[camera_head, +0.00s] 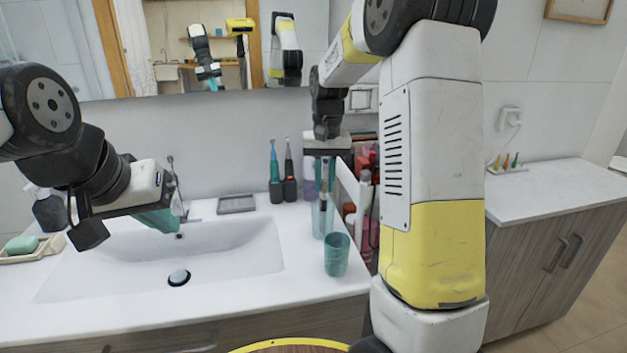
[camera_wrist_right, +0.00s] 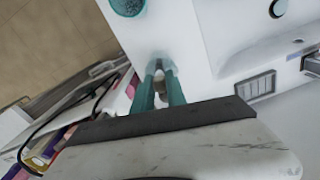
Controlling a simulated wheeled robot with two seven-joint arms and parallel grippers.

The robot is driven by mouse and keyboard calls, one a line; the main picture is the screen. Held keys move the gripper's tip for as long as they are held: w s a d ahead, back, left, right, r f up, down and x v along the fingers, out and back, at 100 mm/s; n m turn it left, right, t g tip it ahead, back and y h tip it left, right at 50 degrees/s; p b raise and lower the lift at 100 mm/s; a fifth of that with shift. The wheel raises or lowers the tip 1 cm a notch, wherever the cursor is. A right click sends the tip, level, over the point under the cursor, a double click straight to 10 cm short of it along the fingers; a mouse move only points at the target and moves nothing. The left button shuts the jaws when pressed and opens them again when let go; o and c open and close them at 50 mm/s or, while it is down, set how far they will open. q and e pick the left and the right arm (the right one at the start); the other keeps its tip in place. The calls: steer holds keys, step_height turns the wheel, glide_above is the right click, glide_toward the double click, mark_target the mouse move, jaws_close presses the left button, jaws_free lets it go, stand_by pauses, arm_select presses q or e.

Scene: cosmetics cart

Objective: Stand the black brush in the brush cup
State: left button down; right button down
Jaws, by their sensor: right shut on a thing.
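My right gripper (camera_head: 322,190) points down over the counter's right end, shut on a slim dark thing that looks like the black brush (camera_head: 323,203); the fingers hide most of it. A tall translucent cup (camera_head: 322,228), which looks like the brush cup, stands at the fingertips. It also shows beyond the fingertips in the right wrist view (camera_wrist_right: 161,68). I cannot tell how far the brush is inside it. My left gripper (camera_head: 160,222) hangs above the left of the basin; its finger gap is not clear.
A teal tumbler (camera_head: 337,255) stands in front of the translucent cup, near the counter edge. Two electric toothbrushes (camera_head: 283,180) stand behind, left. A cart with several bottles (camera_head: 364,205) is close on the right. The sink basin (camera_head: 215,245) is empty.

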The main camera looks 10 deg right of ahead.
steer(key=shift+f, duration=0.2)
steer(key=shift+f, duration=0.15)
steer(key=c, duration=1.3)
jaws_free()
steer(key=shift+c, duration=0.2)
step_height(320, 180, up, 11)
steer(key=s+r+t+y, duration=0.1)
steer(key=s+r+t, duration=0.1)
steer(key=s+r, duration=0.3)
steer(key=s+a+f+n+t, duration=0.1)
steer(key=s+f+t, duration=0.1)
steer(key=s, duration=0.7)
steer(key=s+a+f+n+t+y, duration=0.1)
steer(key=s+f, duration=0.3)
steer(key=s, duration=0.6)
steer(key=shift+s+t, duration=0.15)
steer(key=shift+t, duration=0.45)
